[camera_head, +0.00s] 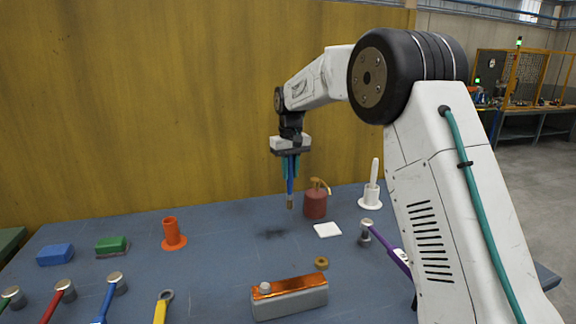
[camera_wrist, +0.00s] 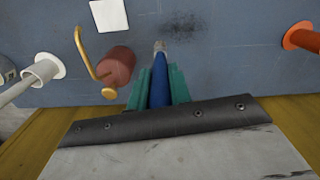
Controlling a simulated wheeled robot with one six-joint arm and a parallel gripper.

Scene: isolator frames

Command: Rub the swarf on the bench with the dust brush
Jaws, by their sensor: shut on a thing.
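My gripper (camera_head: 290,170) is shut on the dust brush (camera_head: 290,195), a slim blue-handled tool with a tan and grey tip pointing down. The tip hangs above the bench, apart from it as far as I can tell. In the wrist view, the blue handle (camera_wrist: 160,85) lies between the teal fingers of my gripper (camera_wrist: 158,85). The swarf (camera_head: 271,233) is a dark, speckled patch on the blue-grey bench (camera_head: 225,275). It also shows in the wrist view (camera_wrist: 185,27), just beyond the brush tip. In the head view, it lies below and slightly left of the tip.
A red oil can (camera_head: 315,203) stands close right of the brush. A white pad (camera_head: 327,230) lies right of the swarf. A white holder (camera_head: 370,198) with a white handle stands farther right, an orange holder (camera_head: 172,240) left. A copper-topped grey block (camera_head: 290,303) is in front.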

